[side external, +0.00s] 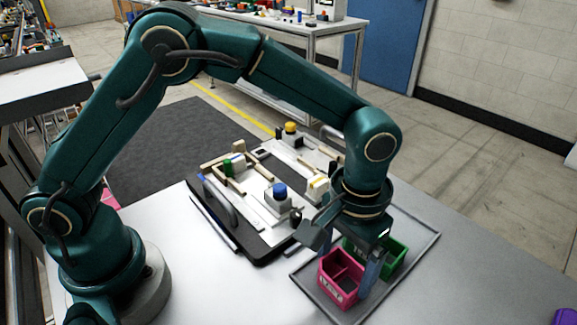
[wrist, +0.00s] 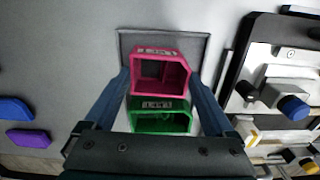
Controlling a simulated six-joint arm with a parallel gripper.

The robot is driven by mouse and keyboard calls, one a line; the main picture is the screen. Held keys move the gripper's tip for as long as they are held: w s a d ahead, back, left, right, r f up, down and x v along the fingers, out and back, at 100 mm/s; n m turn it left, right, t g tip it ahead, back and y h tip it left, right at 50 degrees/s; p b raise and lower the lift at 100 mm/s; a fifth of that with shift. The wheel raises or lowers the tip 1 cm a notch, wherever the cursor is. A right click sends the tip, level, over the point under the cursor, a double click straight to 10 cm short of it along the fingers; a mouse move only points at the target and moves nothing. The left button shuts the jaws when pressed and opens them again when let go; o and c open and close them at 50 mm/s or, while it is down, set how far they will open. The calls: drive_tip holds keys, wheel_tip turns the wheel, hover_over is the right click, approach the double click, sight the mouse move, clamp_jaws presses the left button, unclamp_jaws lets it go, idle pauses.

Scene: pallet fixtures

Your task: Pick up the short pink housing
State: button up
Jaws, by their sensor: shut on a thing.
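The pink housing (side external: 338,285) is an open-topped box with a divider and a pale label on its front. It is at the front of the grey tray (side external: 412,262), and it also shows in the wrist view (wrist: 160,73). My gripper (side external: 354,262) points down over it. In the wrist view my gripper's fingers (wrist: 159,78) press on both sides of the pink housing. A green housing (side external: 397,257) is close behind it, and lies just below it in the wrist view (wrist: 160,118). I cannot tell whether the pink housing is clear of the tray.
A fixture plate (side external: 255,215) with a blue knob (side external: 280,190), a yellow knob (side external: 290,127) and several blocks lies left of the tray. A purple part (side external: 562,315) is at the table's right edge, with a blue part (wrist: 14,109) near it.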

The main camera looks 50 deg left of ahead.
sight(339, 279)
drive_tip(key=r, duration=0.4)
drive_tip(key=shift+w+a, duration=0.1)
drive_tip(key=shift+a, duration=0.1)
drive_tip(key=shift+m, duration=0.8)
drive_tip(key=a+r, duration=0.2)
drive_tip(key=a, duration=0.3)
drive_tip(key=w+a+r, duration=0.1)
drive_tip(key=a+r, duration=0.2)
drive_tip(key=a, duration=0.3)
drive_tip(key=w+a+r, duration=0.1)
drive_tip(key=a+r, duration=0.1)
drive_tip(key=a, duration=0.4)
drive_tip(key=shift+w+a+r, duration=0.1)
drive_tip(key=shift+r, duration=0.15)
drive_tip(key=a+n, duration=0.2)
drive_tip(key=a, duration=0.7)
drive_tip(key=shift+f, duration=3.4)
drive_tip(key=shift+f, duration=0.4)
drive_tip(key=shift+f, duration=0.35)
